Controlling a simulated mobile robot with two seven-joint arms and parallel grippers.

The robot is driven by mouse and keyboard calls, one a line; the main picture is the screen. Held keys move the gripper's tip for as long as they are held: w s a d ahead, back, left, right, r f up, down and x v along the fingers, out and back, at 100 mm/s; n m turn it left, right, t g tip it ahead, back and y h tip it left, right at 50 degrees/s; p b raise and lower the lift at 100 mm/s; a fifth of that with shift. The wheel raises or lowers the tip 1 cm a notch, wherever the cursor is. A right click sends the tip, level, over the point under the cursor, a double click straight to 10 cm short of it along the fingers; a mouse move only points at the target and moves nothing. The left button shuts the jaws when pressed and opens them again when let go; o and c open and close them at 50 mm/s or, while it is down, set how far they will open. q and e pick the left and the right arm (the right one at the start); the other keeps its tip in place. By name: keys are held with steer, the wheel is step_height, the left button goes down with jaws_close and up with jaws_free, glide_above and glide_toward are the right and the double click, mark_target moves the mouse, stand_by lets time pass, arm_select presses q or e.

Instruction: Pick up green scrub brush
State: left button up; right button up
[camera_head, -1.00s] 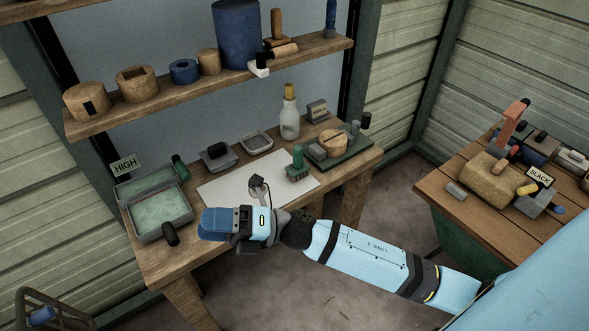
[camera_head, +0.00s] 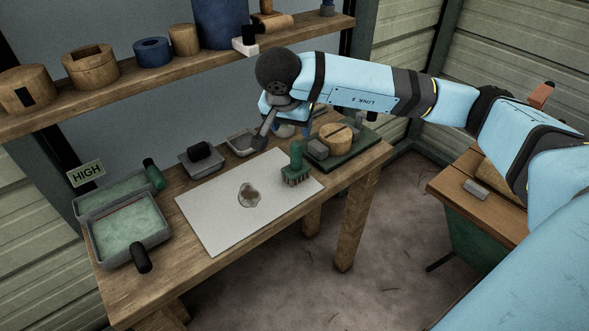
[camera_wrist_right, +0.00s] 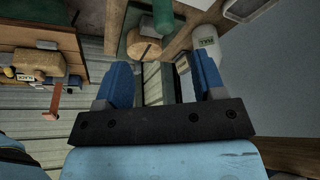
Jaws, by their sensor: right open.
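The green scrub brush (camera_head: 296,165) stands upright on its bristles at the right end of a white sheet (camera_head: 215,215) on the wooden bench. Its handle points up. In the right wrist view a green upright shape (camera_wrist_right: 163,15) at the top looks like its handle. My right gripper (camera_head: 300,124) is behind and above the brush in the head view, apart from it, partly hidden by my own wrist. In the wrist view its two blue fingers (camera_wrist_right: 160,78) are spread with nothing between them touching. My left gripper is not in view.
A green board with a round wooden block (camera_head: 337,134) stands right of the brush. A white bottle (camera_wrist_right: 207,55) is close to my right gripper. Grey trays (camera_head: 132,230) lie on the left. A shelf (camera_head: 120,95) runs above the bench. A side table (camera_head: 450,190) stands right.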

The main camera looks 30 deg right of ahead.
mark_target(295, 145)
steer(key=x, duration=0.7)
steer(key=shift+f, duration=0.2)
steer(key=shift+w+x, duration=0.15)
steer(key=shift+x, duration=1.3)
steer(key=shift+w+x, duration=0.15)
steer(key=shift+x, duration=1.3)
steer(key=shift+r, duration=0.15)
jaws_close()
step_height(295, 145, up, 20)
steer(key=shift+p, duration=0.3)
